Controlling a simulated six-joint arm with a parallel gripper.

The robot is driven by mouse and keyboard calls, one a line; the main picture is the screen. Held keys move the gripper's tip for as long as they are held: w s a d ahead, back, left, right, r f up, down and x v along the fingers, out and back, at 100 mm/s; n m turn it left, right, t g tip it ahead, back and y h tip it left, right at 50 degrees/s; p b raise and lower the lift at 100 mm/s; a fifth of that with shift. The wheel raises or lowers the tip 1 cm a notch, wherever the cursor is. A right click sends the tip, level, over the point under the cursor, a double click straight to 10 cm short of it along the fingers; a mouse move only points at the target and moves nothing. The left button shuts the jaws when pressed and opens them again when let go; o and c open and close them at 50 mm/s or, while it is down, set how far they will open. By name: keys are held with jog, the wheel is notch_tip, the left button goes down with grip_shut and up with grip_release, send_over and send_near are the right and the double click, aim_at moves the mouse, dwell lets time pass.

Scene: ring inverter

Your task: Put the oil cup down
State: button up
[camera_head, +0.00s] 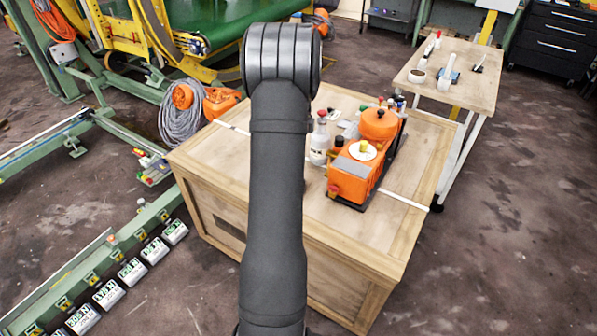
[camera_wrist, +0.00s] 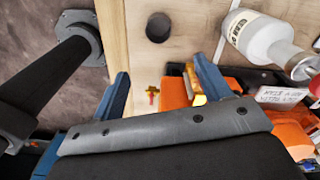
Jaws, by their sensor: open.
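The oil cup, which I take to be the small black cylinder (camera_wrist: 158,27), shows in the wrist view and appears to stand upright on the wooden crate top (camera_wrist: 150,62). My gripper (camera_wrist: 160,66) has its two blue fingers spread wide apart with nothing between them. The cup lies beyond the fingertips in that view, apart from both fingers. In the head view my arm covers the gripper, and I cannot make out the cup there.
A white bottle (camera_wrist: 262,38) stands right of the cup in the wrist view; it also shows in the head view (camera_head: 319,145). The orange machine (camera_head: 352,170) is close to the bottle. The crate's edge (camera_wrist: 112,40) is left of the cup. Bare wood surrounds the cup.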

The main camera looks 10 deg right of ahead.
dwell(0.3)
jog(key=s+a+f+n+t+h, duration=0.1)
jog(key=s+a+n+t, duration=0.15)
jog(key=n, duration=0.65)
jog(key=s+a+n+t+h, duration=0.1)
jog(key=s+n+t, duration=0.15)
jog(key=n, duration=0.65)
jog(key=shift+g, duration=0.5)
jog(key=x, duration=0.8)
jog(key=s+x, duration=0.1)
jog(key=x, duration=0.3)
jog(key=shift+a+f, duration=0.1)
jog(key=shift+f, duration=0.1)
jog(key=shift+x, duration=2.7)
jog(key=shift+c, duration=0.2)
jog(key=c, duration=1.1)
jog(key=shift+r, duration=0.1)
